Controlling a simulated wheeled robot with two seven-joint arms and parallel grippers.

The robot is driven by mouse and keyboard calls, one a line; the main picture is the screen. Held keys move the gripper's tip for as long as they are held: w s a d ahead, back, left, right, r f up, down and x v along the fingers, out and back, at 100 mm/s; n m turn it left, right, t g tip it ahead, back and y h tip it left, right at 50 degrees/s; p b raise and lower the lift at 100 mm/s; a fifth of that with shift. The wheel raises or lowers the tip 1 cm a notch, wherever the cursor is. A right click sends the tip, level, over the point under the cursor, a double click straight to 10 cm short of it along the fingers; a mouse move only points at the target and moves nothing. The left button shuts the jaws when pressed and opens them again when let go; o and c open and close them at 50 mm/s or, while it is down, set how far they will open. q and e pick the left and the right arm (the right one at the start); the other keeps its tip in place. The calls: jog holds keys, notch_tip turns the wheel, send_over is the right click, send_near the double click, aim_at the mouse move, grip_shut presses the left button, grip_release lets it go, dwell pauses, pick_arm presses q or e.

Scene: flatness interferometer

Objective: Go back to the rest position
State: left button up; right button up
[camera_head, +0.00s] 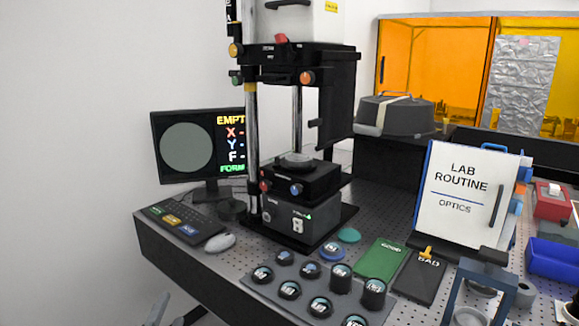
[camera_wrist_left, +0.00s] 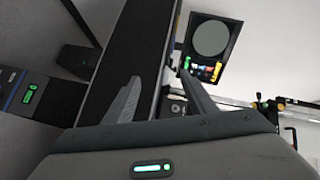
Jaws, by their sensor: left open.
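My left gripper (camera_head: 170,312) shows only at the bottom left edge of the head view, low in front of the table's left corner and apart from it. In the left wrist view its two grey fingers (camera_wrist_left: 159,74) stand apart with nothing between them. The interferometer (camera_head: 300,180) stands on the perforated table (camera_head: 190,262). A small round piece sits on its stage (camera_head: 296,160). The monitor (camera_head: 187,148) shows a plain grey disc and the word EMPTY; it also appears in the left wrist view (camera_wrist_left: 211,38). My right gripper is not in view.
A tray (camera_head: 262,292) of several round optics lies at the table's front. Green GOOD (camera_head: 380,260) and black BAD (camera_head: 420,277) pads lie to its right. A keyboard (camera_head: 180,224) and mouse (camera_head: 220,242) are near the left edge. A LAB ROUTINE board (camera_head: 462,190) stands at right.

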pick_arm(q)
jog(key=s+d+f+n+g, duration=0.1)
jog(key=s+f+n+g, duration=0.55)
jog(key=s+f, duration=0.9)
jog(key=s+d+f+n+g+h, duration=0.1)
jog(key=s+d+f+n+g, duration=0.2)
jog(key=s, duration=0.8)
jog(key=s+d+f+n+g+h, duration=0.1)
jog(key=s+f+n+g, duration=0.2)
jog(key=s, duration=0.7)
jog(key=w+d+f+m+t, duration=0.1)
jog(key=w+d+f, duration=0.15)
jog(key=f, duration=0.85)
jog(key=w+d+f+m, duration=0.1)
jog(key=w+f, duration=0.2)
jog(key=f, duration=0.8)
jog(key=s+f+t+h, duration=0.1)
jog(key=s+f, duration=0.2)
jog(key=f, duration=0.5)
jog(key=s+d+f, duration=0.1)
jog(key=s+f, duration=0.2)
jog(key=f, duration=0.5)
jog(key=shift+d+t+h, duration=0.2)
jog(key=shift+t+h, duration=0.15)
jog(key=shift+h, duration=0.05)
jog(key=shift+f, duration=0.1)
